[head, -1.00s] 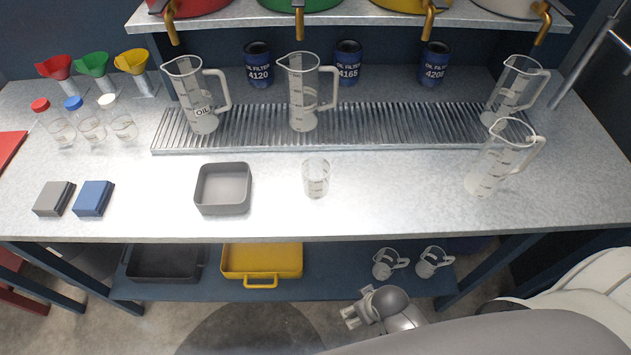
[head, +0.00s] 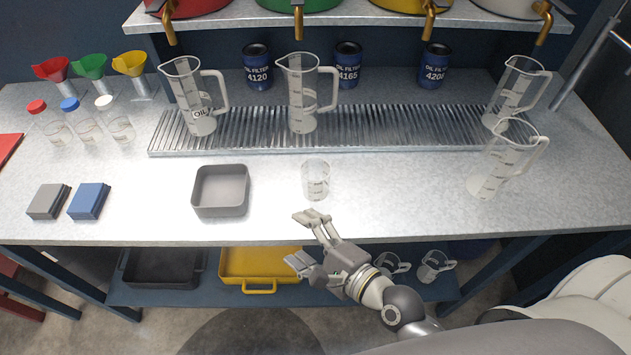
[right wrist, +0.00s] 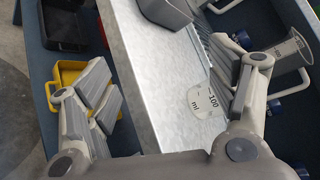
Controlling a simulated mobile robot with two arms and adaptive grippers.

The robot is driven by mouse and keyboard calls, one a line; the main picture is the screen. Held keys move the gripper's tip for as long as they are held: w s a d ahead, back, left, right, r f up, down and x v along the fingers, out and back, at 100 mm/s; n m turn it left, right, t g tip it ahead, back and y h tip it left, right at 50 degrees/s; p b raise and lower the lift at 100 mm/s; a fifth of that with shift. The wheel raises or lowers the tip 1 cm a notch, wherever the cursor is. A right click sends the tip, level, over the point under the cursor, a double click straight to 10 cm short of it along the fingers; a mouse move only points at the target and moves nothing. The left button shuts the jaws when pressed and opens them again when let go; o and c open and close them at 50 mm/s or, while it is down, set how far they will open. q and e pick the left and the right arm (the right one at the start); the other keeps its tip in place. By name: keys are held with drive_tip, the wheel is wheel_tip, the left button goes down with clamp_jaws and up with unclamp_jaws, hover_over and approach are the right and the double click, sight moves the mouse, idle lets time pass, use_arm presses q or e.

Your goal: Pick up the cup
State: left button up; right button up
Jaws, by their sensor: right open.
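The cup (head: 316,179) is a small clear measuring cup with dark markings, upright on the metal bench top (head: 400,195). It stands between the grey tray and the tall jug on the right. My right gripper (head: 306,240) is open and empty at the bench's front edge, in front of the cup and not touching it. In the right wrist view the cup (right wrist: 203,100) shows beside one finger, with "100 ml" printed on it, and the open fingers of the right gripper (right wrist: 165,98) are spread wide. My left gripper is not in view.
A grey tray (head: 221,209) sits left of the cup. Tall clear jugs stand on the ribbed drain rack (head: 260,130) behind, and another jug (head: 497,165) stands at the right. Yellow (head: 262,266) and black trays are on the lower shelf. Bench space around the cup is free.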

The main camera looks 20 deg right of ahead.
sight(321, 187)
drive_tip(key=d+m+t+h, duration=0.1)
drive_tip(key=d+m, duration=0.1)
drive_tip(key=m, duration=0.3)
drive_tip(key=w+d+m+t+h, duration=0.1)
drive_tip(key=d+m+t+h, duration=0.1)
drive_tip(key=m, duration=0.3)
drive_tip(key=w+d+r+m+t+h, duration=0.1)
drive_tip(key=d+m+h, duration=0.1)
drive_tip(key=m, duration=0.2)
drive_tip(key=shift+d+m, duration=0.15)
drive_tip(key=shift+m, duration=0.25)
drive_tip(key=shift+d+m+t+h, duration=0.3)
drive_tip(key=shift+d+m+t, duration=0.1)
drive_tip(key=shift+m, duration=0.3)
drive_tip(key=shift+w+d, duration=0.15)
drive_tip(key=shift+w, duration=0.1)
drive_tip(key=w+p, duration=0.1)
drive_tip(key=w, duration=0.2)
drive_tip(key=w+p, duration=0.1)
drive_tip(key=w, duration=0.3)
drive_tip(key=w+p, duration=0.1)
drive_tip(key=w, duration=0.2)
drive_tip(key=shift+w+a+p, duration=0.25)
drive_tip(key=shift+a+p, duration=0.1)
drive_tip(key=shift+p, duration=0.05)
drive_tip(key=shift+r, duration=0.1)
drive_tip(key=c, duration=1.1)
